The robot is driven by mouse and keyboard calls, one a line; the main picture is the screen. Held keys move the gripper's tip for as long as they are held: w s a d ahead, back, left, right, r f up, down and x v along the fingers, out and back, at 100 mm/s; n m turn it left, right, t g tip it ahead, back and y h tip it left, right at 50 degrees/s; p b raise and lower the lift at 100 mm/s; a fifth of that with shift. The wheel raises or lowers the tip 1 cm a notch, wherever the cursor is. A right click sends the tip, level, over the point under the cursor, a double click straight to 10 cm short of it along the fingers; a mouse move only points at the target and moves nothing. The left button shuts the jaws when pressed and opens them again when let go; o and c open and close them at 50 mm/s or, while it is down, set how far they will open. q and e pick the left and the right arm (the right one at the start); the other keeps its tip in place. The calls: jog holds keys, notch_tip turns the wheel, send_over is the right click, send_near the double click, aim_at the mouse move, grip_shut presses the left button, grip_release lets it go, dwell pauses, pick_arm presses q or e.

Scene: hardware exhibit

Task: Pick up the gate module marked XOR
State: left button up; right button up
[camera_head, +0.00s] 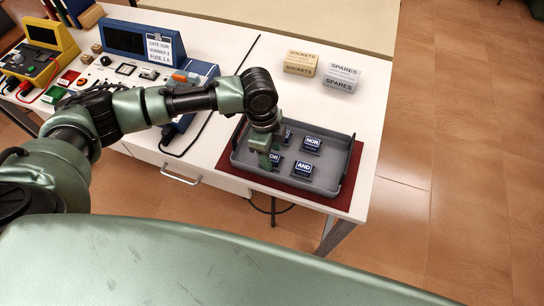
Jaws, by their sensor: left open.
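A grey tray (336,175) holds several small dark gate modules with blue and white labels. One module (312,144) at the back right appears to read NOR. One (303,169) at the front reads AND. A module (275,158) at the front left shows a label ending in OR; its first part is hidden by my gripper, so I cannot tell if it is XOR. Another module (288,137) behind my wrist is mostly covered. My left gripper (264,158) is open and points down over the tray's left side, close to the partly hidden module. My right gripper is out of view.
The tray lies on a dark red mat (354,190) at the table's front right corner. Behind it stand small SOCKETS blocks (299,64) and SPARES blocks (341,77). A blue instrument with a sign (160,48) and a yellow meter (38,48) stand to the left.

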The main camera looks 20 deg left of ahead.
pick_arm(q)
grip_shut()
jog(key=shift+r, duration=0.1)
